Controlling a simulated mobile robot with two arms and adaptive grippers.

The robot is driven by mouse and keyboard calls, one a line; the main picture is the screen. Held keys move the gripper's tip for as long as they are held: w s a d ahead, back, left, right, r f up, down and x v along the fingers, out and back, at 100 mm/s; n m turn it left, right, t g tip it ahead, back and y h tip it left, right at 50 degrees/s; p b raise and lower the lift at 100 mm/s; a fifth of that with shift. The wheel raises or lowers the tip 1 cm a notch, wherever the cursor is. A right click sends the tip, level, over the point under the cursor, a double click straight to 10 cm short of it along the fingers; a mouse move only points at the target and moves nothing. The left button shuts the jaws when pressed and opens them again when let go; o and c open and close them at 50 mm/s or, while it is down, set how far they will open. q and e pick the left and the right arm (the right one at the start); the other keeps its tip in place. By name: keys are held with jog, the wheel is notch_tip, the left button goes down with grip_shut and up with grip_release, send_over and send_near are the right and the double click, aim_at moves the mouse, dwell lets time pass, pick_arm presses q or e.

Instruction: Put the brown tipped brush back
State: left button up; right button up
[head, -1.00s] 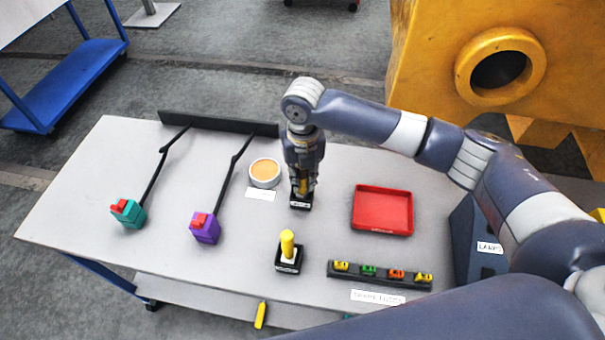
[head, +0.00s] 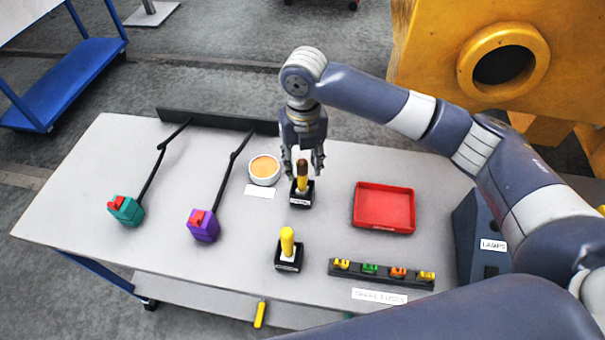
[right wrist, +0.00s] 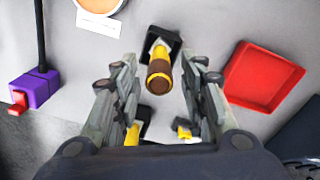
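The brown tipped brush (head: 302,176) stands upright in a small black labelled holder (head: 301,200) near the middle of the table. In the right wrist view its brown end (right wrist: 158,78) points up at the camera. My right gripper (head: 304,170) is open just above the brush, its fingers apart on either side and not touching it. In the right wrist view the open fingers (right wrist: 160,90) are empty. A second brush, all yellow at its top (head: 287,241), stands in another black holder (head: 289,264) nearer the front. My left gripper is not in view.
A red tray (head: 384,226) lies to the right. A dark rack (head: 382,277) with several coloured pieces is at the front. A round pot (head: 264,180) with orange content is just left. Purple (head: 202,229) and teal (head: 126,212) lamp-like devices stand further left.

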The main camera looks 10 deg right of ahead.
notch_tip(320, 180, up, 6)
jog(key=shift+r+b, duration=0.15)
jog(key=shift+b, duration=0.7)
jog(key=shift+r, duration=0.7)
